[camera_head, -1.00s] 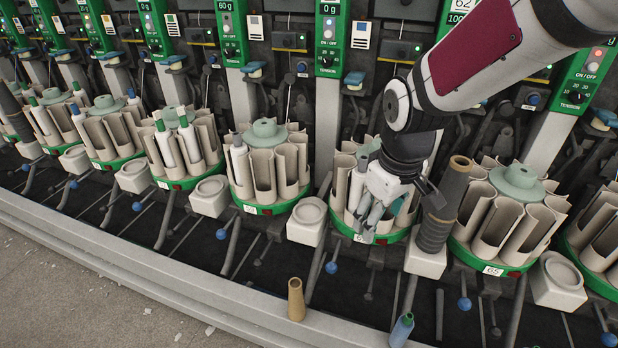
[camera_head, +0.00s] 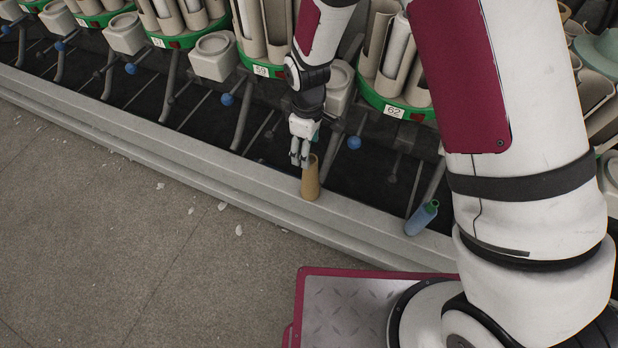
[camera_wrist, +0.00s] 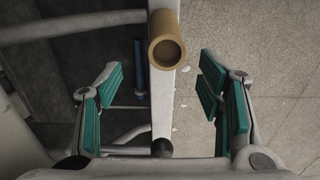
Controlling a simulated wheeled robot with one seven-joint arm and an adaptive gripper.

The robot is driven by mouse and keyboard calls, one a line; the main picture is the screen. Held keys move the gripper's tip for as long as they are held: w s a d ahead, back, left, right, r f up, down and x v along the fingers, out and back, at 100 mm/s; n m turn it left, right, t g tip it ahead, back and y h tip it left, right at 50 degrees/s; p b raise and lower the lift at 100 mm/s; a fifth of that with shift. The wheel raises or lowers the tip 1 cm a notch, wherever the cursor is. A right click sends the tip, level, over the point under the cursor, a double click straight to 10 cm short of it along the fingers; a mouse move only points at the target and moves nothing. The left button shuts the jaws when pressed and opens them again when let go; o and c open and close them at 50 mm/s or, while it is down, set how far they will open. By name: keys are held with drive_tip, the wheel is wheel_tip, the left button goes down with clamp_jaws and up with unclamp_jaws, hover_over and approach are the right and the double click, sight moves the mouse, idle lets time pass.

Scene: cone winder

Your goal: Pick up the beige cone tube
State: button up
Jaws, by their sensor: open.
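The beige cone tube (camera_head: 311,180) stands upright on the grey front ledge of the machine in the head view. In the wrist view the cone tube (camera_wrist: 166,42) shows from above, its open round end toward the camera. My gripper (camera_head: 299,160) is just left of the tube's top in the head view, pointing down. In the wrist view my gripper (camera_wrist: 160,95) is open, with teal finger pads spread wide on either side. The tube lies between the lines of the two fingers but ahead of them, and nothing is held.
A blue bottle (camera_head: 422,217) with a green top leans on the ledge (camera_head: 250,184) to the right. Blue-knobbed levers (camera_head: 228,99) and green-based spindle holders (camera_head: 390,107) stand behind. The floor (camera_head: 130,230) in front is clear apart from small scraps.

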sight(309, 171)
wheel_tip(309, 171, down, 5)
drive_tip(key=shift+d+r+b, duration=0.1)
drive_tip(key=shift+b, duration=0.55)
drive_tip(key=shift+s+f+b, duration=0.25)
drive_tip(key=shift+f+b, duration=0.3)
drive_tip(key=shift+f, duration=0.85)
drive_tip(key=shift+s+f+b, duration=0.2)
drive_tip(key=shift+f+b, duration=0.35)
drive_tip(key=shift+f, duration=0.8)
drive_tip(key=shift+r, duration=0.1)
drive_tip(key=c, duration=1.1)
